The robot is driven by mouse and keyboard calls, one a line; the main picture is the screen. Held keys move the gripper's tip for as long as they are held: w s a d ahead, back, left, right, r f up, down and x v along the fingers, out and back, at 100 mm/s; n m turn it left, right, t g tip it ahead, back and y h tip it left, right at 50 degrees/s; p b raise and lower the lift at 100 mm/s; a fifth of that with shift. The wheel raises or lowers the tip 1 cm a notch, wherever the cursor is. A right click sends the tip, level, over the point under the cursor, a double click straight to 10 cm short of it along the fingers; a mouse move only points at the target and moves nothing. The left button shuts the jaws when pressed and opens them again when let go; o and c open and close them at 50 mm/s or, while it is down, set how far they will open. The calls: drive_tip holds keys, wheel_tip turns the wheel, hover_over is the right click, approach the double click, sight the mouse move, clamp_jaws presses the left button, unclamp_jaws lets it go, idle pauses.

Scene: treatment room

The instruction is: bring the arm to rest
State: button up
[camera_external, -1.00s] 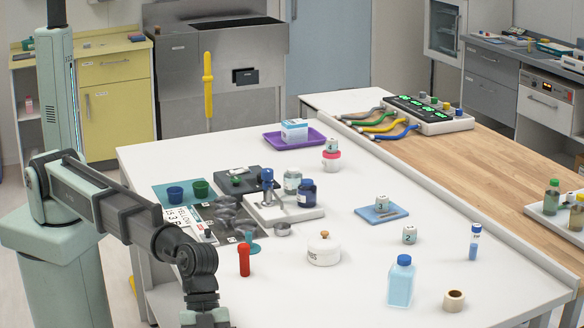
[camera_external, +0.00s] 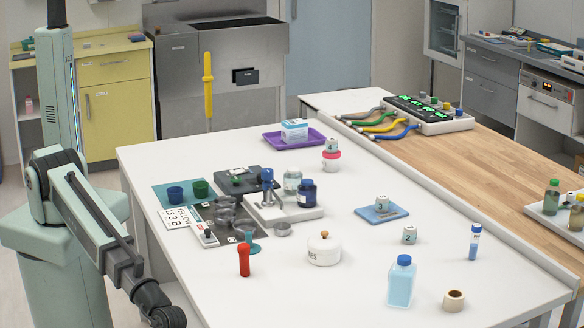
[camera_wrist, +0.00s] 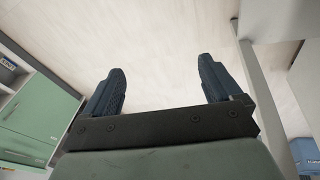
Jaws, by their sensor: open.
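My gripper (camera_wrist: 160,85) shows in the wrist view with its two dark fingers spread wide apart and nothing between them. Pale floor lies beyond the fingers. In the external view my arm bends down at the lower left, beside the white table (camera_external: 350,290), and the gripper itself is below the picture's edge. On the table nearest the arm stand a red bottle (camera_external: 244,260) and a white lidded pot (camera_external: 324,250). The arm is apart from both.
A green cabinet (camera_wrist: 40,115) is at the left of the wrist view, and a grey table leg (camera_wrist: 262,85) at the right. In the external view, a blue-capped bottle (camera_external: 400,285), a tape roll (camera_external: 453,300) and a purple tray (camera_external: 272,140) are on the table.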

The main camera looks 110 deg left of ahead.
drive_tip(key=s+a+f+n+g+y, duration=0.1)
drive_tip(key=s+a+f+n+g, duration=0.1)
drive_tip(key=s+a+f, duration=0.4)
drive_tip(key=s+a+f+n+g+y, duration=0.1)
drive_tip(key=s+a+f+n, duration=0.4)
drive_tip(key=s+a, duration=0.7)
drive_tip(key=s+a+f+n+g+y, duration=0.1)
drive_tip(key=s+a+f+n+g, duration=0.2)
drive_tip(key=s+a+f, duration=0.3)
drive_tip(key=s+a, duration=0.4)
drive_tip(key=shift+a+f, duration=0.2)
drive_tip(key=shift+f, duration=0.2)
